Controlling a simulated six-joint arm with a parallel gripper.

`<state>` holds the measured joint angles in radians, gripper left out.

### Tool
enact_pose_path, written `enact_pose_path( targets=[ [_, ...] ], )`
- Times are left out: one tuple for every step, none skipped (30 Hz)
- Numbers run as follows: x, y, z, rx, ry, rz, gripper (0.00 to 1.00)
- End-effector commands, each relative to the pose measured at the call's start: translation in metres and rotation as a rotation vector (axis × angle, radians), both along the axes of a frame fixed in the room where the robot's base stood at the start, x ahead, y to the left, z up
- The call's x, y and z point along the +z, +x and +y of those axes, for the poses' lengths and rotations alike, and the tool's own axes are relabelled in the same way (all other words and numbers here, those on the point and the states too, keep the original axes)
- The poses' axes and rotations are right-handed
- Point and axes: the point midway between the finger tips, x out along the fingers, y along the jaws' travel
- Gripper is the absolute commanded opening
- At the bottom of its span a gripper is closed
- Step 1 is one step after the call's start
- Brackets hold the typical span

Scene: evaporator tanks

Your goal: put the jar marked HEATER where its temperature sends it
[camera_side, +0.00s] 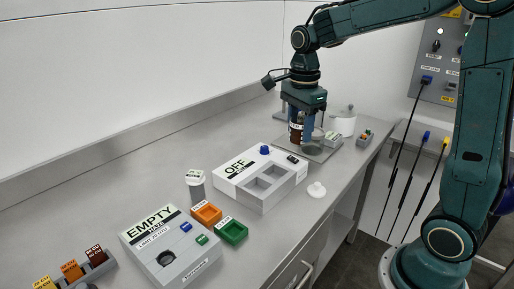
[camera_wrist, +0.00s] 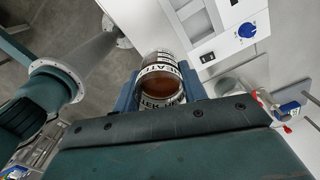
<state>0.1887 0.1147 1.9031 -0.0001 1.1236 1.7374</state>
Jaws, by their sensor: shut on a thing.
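My gripper (camera_side: 303,122) points down at the far end of the bench and is shut on a jar with dark brown contents (camera_side: 296,132). In the wrist view the jar (camera_wrist: 162,82) sits between the blue fingers, with black-on-white lettering on its band; only part of the word can be read, and it fits HEATER. In the side view the gripper partly hides the jar. The jar is near a grey metal plate (camera_side: 328,154); I cannot tell whether it touches it. A white unit marked OFF (camera_side: 236,172) has two square recesses and a blue knob (camera_wrist: 247,30).
A grey box marked EMPTY (camera_side: 170,250) stands at the front left, near an orange tray (camera_side: 206,213) and a green tray (camera_side: 231,231). The bench's back left is clear.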

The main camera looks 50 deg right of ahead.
Motion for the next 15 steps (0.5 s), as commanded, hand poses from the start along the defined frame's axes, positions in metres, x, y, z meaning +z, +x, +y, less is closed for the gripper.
enact_pose_path(
  targets=[
    [0.001, 0.008, -0.006, -0.004, 0.0, -0.001, 0.14],
    [0.002, 0.012, -0.009, -0.005, 0.0, 0.0, 0.14],
    [0.003, 0.018, -0.013, -0.005, 0.0, 0.0, 0.14],
    [0.004, 0.023, -0.017, -0.006, 0.0, -0.001, 0.14],
    [0.005, 0.028, -0.021, -0.008, 0.0, -0.001, 0.14],
    [0.006, 0.034, -0.026, -0.01, 0.0, 0.0, 0.14],
    [0.007, 0.039, -0.03, -0.01, 0.0, 0.0, 0.14],
    [0.008, 0.044, -0.035, -0.011, 0.0, -0.001, 0.14],
    [0.009, 0.051, -0.041, -0.013, 0.0, -0.001, 0.14],
    [0.01, 0.055, -0.045, -0.014, 0.0, 0.0, 0.14],
    [0.01, 0.06, -0.05, -0.015, 0.0, 0.0, 0.14],
    [0.011, 0.066, -0.056, -0.016, 0.0, -0.001, 0.14],
    [0.011, 0.071, -0.061, -0.017, 0.0, 0.0, 0.14],
    [0.011, 0.075, -0.066, -0.018, 0.0, 0.0, 0.14],
    [0.012, 0.081, -0.072, -0.02, 0.0, 0.0, 0.14]
  ],
)
